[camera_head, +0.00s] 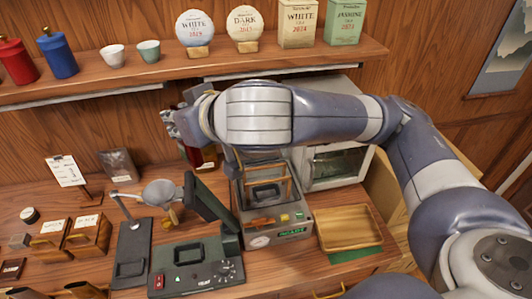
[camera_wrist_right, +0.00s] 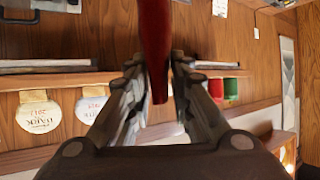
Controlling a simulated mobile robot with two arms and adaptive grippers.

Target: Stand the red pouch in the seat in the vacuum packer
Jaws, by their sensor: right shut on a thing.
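The red pouch (camera_wrist_right: 155,45) is pinched between the fingers of my right gripper (camera_wrist_right: 160,80), seen edge-on in the right wrist view. In the head view, my right gripper (camera_head: 176,124) is in the air at the left end of its arm, and part of the pouch (camera_head: 208,158) shows below it. The rest is hidden behind the arm. A grey machine (camera_head: 263,236) with a green display, which looks like the vacuum packer, stands below and right of the gripper. Inside it is a dark rectangular seat (camera_head: 264,190), apart from the pouch. My left gripper is not in view.
A black device (camera_head: 205,276) with a knob stands left of the grey machine. A wooden tray (camera_head: 348,228) lies to the right, before a white cabinet (camera_head: 340,165). The wall shelf (camera_head: 165,70) holds canisters, cups and tea cakes above my arm.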

